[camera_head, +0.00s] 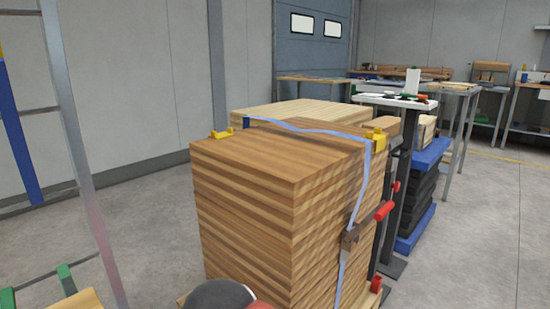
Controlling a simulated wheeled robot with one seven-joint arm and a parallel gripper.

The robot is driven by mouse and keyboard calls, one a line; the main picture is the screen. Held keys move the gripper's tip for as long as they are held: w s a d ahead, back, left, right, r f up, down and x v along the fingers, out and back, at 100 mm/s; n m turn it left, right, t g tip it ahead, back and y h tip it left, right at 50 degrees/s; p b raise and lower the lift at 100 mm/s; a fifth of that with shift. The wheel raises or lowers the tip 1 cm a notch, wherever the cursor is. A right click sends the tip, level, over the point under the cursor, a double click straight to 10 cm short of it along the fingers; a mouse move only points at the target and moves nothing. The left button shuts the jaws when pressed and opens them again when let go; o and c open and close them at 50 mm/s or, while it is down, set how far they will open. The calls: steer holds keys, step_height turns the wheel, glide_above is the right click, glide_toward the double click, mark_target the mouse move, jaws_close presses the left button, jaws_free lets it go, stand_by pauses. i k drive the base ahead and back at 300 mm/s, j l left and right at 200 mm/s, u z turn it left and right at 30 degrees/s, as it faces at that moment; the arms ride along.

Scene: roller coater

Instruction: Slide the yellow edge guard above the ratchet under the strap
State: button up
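A light-blue strap (312,131) runs loosely over a stack of wooden boards (245,220) and down its right face. The ratchet (350,238), with a red-ended handle, sits on the strap partway down that face. Above it, a yellow edge guard (378,138) sits at the stack's top right edge, just right of the strap's bend; I cannot tell whether the strap overlaps it. A second yellow edge guard (222,133) sits at the far left top edge, apart from the strap. My gripper is not in view; a dark rounded part with red shows at the bottom edge.
Behind the stack stands another pale wooden stack (300,111). A small white-topped table (395,102) and a blue-and-black pile (424,185) stand to the right. A metal frame (80,150) is at left. The floor (480,250) at right is clear.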

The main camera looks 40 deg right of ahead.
mark_target(380, 139)
steer(key=l+z, duration=0.1)
steer(key=z, duration=1.95)
